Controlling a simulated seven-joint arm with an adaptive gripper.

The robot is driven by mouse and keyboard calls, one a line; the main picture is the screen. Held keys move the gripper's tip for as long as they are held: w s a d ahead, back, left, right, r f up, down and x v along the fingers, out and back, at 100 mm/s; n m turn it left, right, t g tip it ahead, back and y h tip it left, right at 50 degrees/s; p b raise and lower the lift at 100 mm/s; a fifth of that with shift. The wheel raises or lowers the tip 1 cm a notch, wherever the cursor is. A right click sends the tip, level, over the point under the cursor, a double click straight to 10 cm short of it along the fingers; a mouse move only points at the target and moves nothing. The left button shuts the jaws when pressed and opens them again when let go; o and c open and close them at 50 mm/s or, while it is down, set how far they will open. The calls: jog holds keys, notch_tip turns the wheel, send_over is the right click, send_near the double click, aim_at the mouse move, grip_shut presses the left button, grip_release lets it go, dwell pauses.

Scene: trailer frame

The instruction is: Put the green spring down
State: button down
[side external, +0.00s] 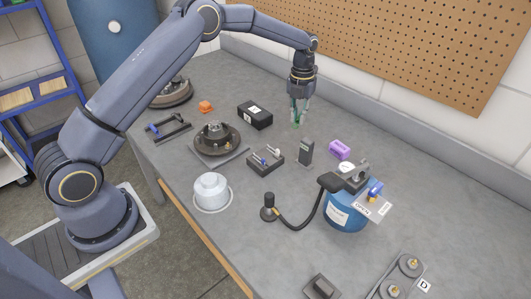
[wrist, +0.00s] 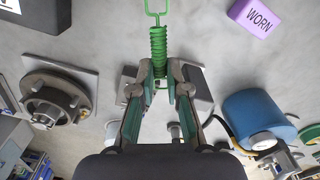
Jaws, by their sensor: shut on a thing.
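The green spring (wrist: 158,45) is a coil with a long wire loop at its far end. In the wrist view it sits between the fingertips of my gripper (wrist: 160,80), which is shut on its near end. In the side external view my gripper (side external: 298,108) points down above the back part of the grey bench, and only a little of the green spring (side external: 297,124) shows below the fingers. I cannot tell whether the spring's lower end touches the bench. The fingers hide part of the coil.
A black box (side external: 255,115) lies left of my gripper. A purple block (side external: 340,149), marked WORN in the wrist view (wrist: 258,17), lies to the right. A grey upright block (side external: 306,151) stands in front. A blue tank (side external: 345,214) stands front right. Pegboard (side external: 410,45) backs the bench.

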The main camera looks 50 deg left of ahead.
jog(key=w+f, duration=0.6)
jog(key=shift+f, duration=1.75)
jog(key=shift+f, duration=0.15)
jog(key=c, duration=1.2)
grip_release()
